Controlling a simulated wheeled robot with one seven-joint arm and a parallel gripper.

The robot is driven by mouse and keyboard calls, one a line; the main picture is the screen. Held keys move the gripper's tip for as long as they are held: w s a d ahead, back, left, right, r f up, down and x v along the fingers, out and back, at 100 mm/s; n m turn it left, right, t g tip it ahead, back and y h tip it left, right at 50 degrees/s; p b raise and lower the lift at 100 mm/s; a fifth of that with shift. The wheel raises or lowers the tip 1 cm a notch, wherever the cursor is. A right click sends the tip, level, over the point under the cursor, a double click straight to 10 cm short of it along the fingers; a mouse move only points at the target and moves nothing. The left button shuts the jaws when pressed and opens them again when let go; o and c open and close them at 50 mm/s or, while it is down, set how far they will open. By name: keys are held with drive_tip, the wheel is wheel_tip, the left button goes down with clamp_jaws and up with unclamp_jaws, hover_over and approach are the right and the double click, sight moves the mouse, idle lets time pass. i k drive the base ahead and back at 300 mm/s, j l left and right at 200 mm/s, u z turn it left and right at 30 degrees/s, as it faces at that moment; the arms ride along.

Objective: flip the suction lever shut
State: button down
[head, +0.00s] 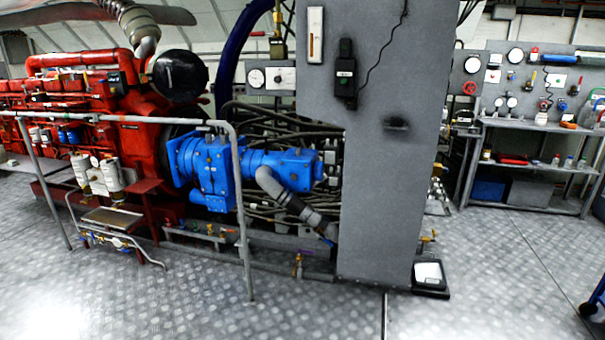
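No label picks out the suction lever at this size, so I cannot tell which lever it is. A small brass valve with a reddish handle (299,265) stands low in front of the blue pump (213,168). A grey pipe (284,194) runs down from the pump to the right, with a small blue part at its lower end (327,240). Another small yellow-brass valve (428,237) shows just right of the grey cabinet (385,180). Whether any of these is open or shut is too small to tell. My gripper is not in view.
A red diesel engine (85,120) fills the left. A grey handrail (240,205) stands in front of engine and pump. A small black-framed box (429,276) sits at the cabinet's foot. A workbench (540,127) is at the back right. The checker-plate floor (330,315) in front is clear.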

sight(324, 239)
drive_tip(key=i, duration=3.6)
drive_tip(key=i+z, duration=0.1)
drive_tip(key=z, duration=0.4)
